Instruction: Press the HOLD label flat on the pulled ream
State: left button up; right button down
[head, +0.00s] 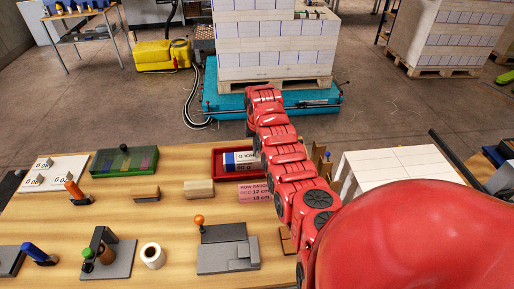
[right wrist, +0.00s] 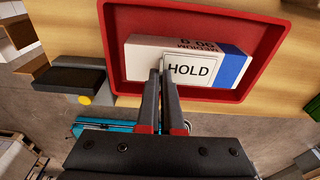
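The pulled ream (right wrist: 145,58) lies in a red tray (right wrist: 115,80); its wrapper is white with a blue end, and it also shows in the head view (head: 238,167). The white HOLD label (right wrist: 190,70) with a black border lies on the ream's upper face and looks flat. My right gripper (right wrist: 162,70) is over the ream, fingers together with at most a narrow gap, tips at the label's left edge. I cannot tell whether they touch it. In the head view my red right arm hides part of the ream and tray. My left gripper is not in view.
A pink note (head: 256,191) lies in front of the tray. A wooden block (head: 199,188), a grey fixture (head: 228,250), a tape roll (head: 152,255) and a green box (head: 124,161) are on the table (head: 180,215). A loaded pallet (head: 275,85) stands beyond.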

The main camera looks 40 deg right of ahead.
jog(key=shift+f+b, duration=0.1)
jog(key=shift+b, duration=0.25)
dwell(0.4)
dwell(0.3)
jog(key=c, duration=1)
grip_release()
